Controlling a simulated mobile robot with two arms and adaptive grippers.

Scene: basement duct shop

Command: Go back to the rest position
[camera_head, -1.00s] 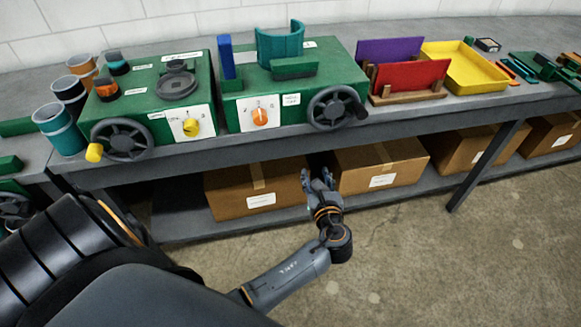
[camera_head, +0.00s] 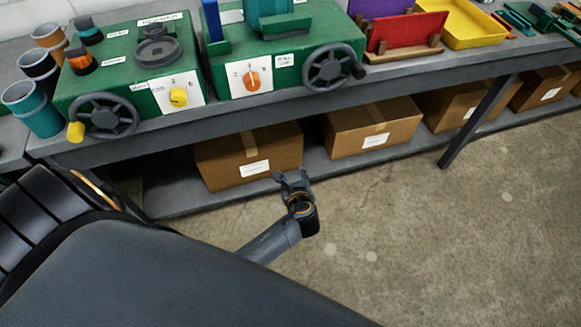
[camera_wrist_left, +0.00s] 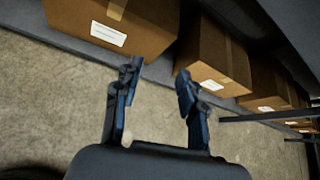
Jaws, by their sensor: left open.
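My left gripper (camera_head: 293,181) is open and empty in the head view. It hangs below the bench top, in front of the lower shelf and its cardboard boxes. In the left wrist view its two fingers (camera_wrist_left: 158,85) stand apart with bare concrete floor between them. They point toward the lower shelf and touch nothing that I can see. My left forearm comes up from the bottom of the head view. My right gripper is not in view.
A grey bench (camera_head: 420,85) carries two green machines (camera_head: 130,60) with handwheels, several cups at left, red and purple panels (camera_head: 410,32) and a yellow tray (camera_head: 470,38). Cardboard boxes (camera_head: 245,150) sit on the lower shelf. A bench leg (camera_head: 478,120) stands at right. The concrete floor (camera_head: 440,240) is clear.

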